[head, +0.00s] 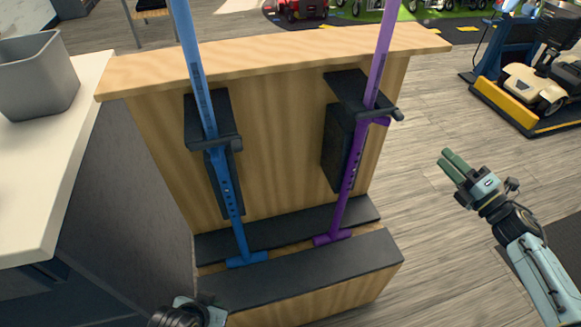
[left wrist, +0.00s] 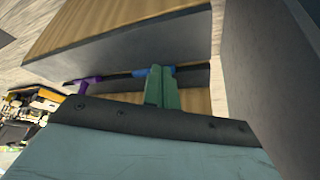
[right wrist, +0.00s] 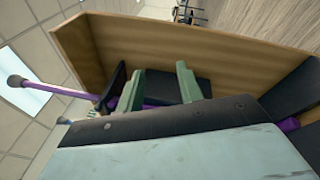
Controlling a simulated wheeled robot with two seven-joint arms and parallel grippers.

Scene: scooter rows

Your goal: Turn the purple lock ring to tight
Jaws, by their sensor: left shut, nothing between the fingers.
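A purple scooter pole (head: 352,165) leans in a black bracket on the right of a wooden stand. A small purple part, seemingly the lock ring (head: 380,121), shows just under the dark clamp lever; whether it is tight cannot be told. My right gripper (head: 445,160) is to the right of the purple pole, apart from it. In the right wrist view its fingers (right wrist: 161,72) are spread and empty, with the purple pole (right wrist: 65,92) beyond. My left gripper is low at the front left; its fingers (left wrist: 161,72) are together and empty. Its fingertips are hidden in the head view.
A blue scooter pole (head: 215,140) stands in the left bracket of the wooden stand (head: 285,55). A grey bin (head: 38,75) sits on a white counter (head: 60,160) at left. Mowers on a display are at right. Floor between the stand and my right arm is clear.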

